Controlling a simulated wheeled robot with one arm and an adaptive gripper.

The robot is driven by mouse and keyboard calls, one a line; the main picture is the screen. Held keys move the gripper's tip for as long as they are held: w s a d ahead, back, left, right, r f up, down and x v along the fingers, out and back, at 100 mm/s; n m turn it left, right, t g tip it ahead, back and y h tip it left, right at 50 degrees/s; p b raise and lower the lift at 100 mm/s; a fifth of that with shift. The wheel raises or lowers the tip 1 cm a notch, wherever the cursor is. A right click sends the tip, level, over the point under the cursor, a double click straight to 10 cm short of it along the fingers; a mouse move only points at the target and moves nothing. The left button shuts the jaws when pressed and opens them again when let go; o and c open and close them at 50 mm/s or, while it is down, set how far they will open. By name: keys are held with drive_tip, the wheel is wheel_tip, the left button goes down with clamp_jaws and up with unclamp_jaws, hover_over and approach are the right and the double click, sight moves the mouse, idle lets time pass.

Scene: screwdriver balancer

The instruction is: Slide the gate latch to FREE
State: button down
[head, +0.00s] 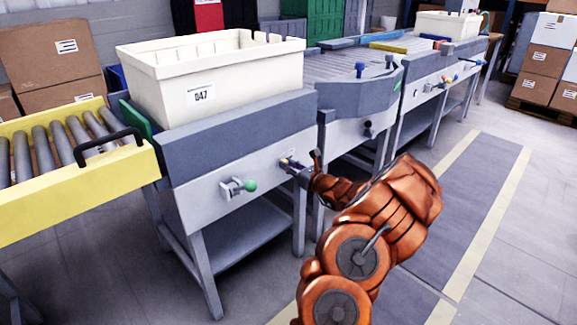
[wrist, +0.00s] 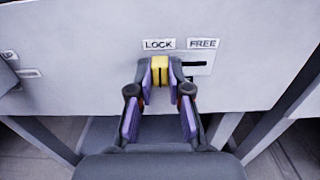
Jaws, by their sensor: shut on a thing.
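The gate latch shows as a yellow handle (wrist: 160,66) on the grey front panel in the wrist view. It sits under the LOCK label (wrist: 158,44). The FREE label (wrist: 204,43) is to its right, with a dark slot (wrist: 196,63) showing below it. My gripper (wrist: 160,75) is shut on the yellow handle, one finger on each side. In the head view my gripper (head: 292,166) is at the right part of the first station's front panel, and most of the latch is hidden by it.
A lever with a green knob (head: 249,185) sticks out of the same panel, left of my gripper. A white tote (head: 212,75) labelled 047 stands on the station above. A yellow roller conveyor gate (head: 75,165) is at the left.

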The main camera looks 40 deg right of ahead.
sight(292, 155)
drive_tip(key=d+p, duration=0.3)
drive_tip(key=shift+w+r, duration=0.1)
drive_tip(key=shift+r, duration=0.3)
drive_tip(key=shift+d+f+p, duration=0.2)
drive_tip(key=shift+d+p, duration=0.6)
drive_tip(key=shift+d, duration=0.2)
drive_tip(key=c, duration=1.1)
unclamp_jaws()
drive_tip(key=shift+f, duration=0.1)
drive_tip(key=shift+s, duration=0.2)
drive_tip(key=s, duration=1.2)
